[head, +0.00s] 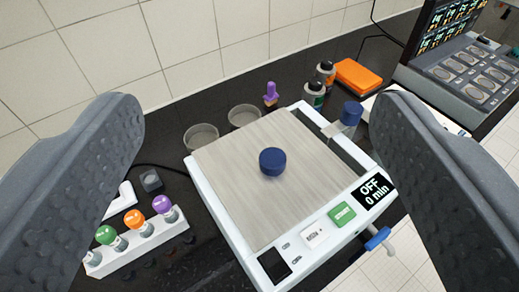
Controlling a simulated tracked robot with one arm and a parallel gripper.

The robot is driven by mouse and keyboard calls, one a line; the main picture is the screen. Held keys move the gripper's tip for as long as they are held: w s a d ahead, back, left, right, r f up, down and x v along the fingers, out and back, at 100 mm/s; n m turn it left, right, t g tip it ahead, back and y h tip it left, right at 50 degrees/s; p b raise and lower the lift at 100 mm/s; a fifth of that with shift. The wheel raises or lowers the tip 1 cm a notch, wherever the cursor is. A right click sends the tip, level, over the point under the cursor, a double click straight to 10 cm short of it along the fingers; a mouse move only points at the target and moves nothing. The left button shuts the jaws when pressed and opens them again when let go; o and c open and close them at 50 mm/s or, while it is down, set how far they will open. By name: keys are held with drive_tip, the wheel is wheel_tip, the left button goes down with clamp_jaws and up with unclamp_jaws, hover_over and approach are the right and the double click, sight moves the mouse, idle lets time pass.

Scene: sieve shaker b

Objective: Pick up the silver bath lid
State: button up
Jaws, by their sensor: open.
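The silver bath lid (240,160) is a flat, brushed, greyish-beige plate with a round dark blue knob (272,161) at its middle. It lies on top of the white bath (222,222), covering most of it; a narrow strip along the bath's right side is uncovered. My gripper (258,108) is open and empty. Its two dark grey, textured fingers frame the picture left and right, with the lid and knob seen between them. I cannot tell how far the fingers are above the lid.
A white rack (140,243) with green, orange and purple capped bottles stands left of the bath. Two round dishes (201,136), a small purple-topped item (270,95), dark bottles (314,94) and an orange box (358,76) stand behind. A blue-capped part (351,112) rises at the bath's back right.

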drive_tip(key=w+a+r+m+t+y+p, duration=0.1)
drive_tip(key=w+a+r+t+y+p, duration=0.15)
drive_tip(key=w+a, duration=0.35)
drive_tip(key=w+a+r+m+t+y+p, duration=0.15)
drive_tip(key=w+a+p, duration=0.25)
drive_tip(key=w, duration=0.4)
drive_tip(key=w+f+m+g+h+p, duration=0.1)
drive_tip(key=w+f+m+h+p, duration=0.2)
drive_tip(key=w+f+h, duration=0.15)
drive_tip(key=m+g+h+p, duration=0.3)
drive_tip(key=g+h+p, duration=0.3)
drive_tip(key=g+h, duration=0.3)
approach(271, 158)
drive_tip(key=shift+x, duration=4.2)
drive_tip(key=c, duration=1.4)
